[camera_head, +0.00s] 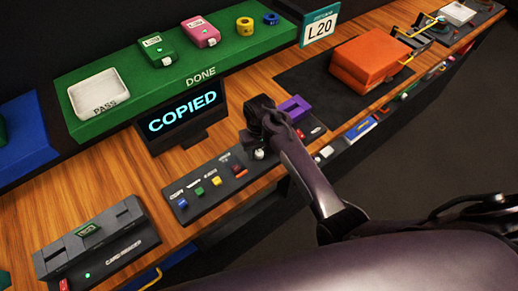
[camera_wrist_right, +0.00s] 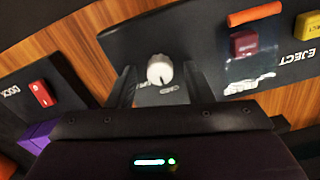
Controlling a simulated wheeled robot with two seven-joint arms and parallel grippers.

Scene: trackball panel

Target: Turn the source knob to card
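The white source knob (camera_head: 259,154) sits on the dark control panel (camera_head: 205,203) beside my right gripper in the head view. In the right wrist view the knob (camera_wrist_right: 160,70) shows a dark pointer line. Small labels lie beneath it, one apparently reading CARD; the exact setting is too small to tell. My right gripper (camera_wrist_right: 160,88) is open, with one finger on each side of the knob and gaps between; I cannot tell whether either touches it. My left gripper is not in view.
A screen (camera_head: 182,122) reading COPIED stands behind the panel. Red (camera_wrist_right: 243,43), yellow and other coloured buttons are beside the knob. A purple block (camera_head: 294,108) is close to the right gripper. A card reader (camera_head: 95,245) is at lower left, an orange box (camera_head: 370,62) further right.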

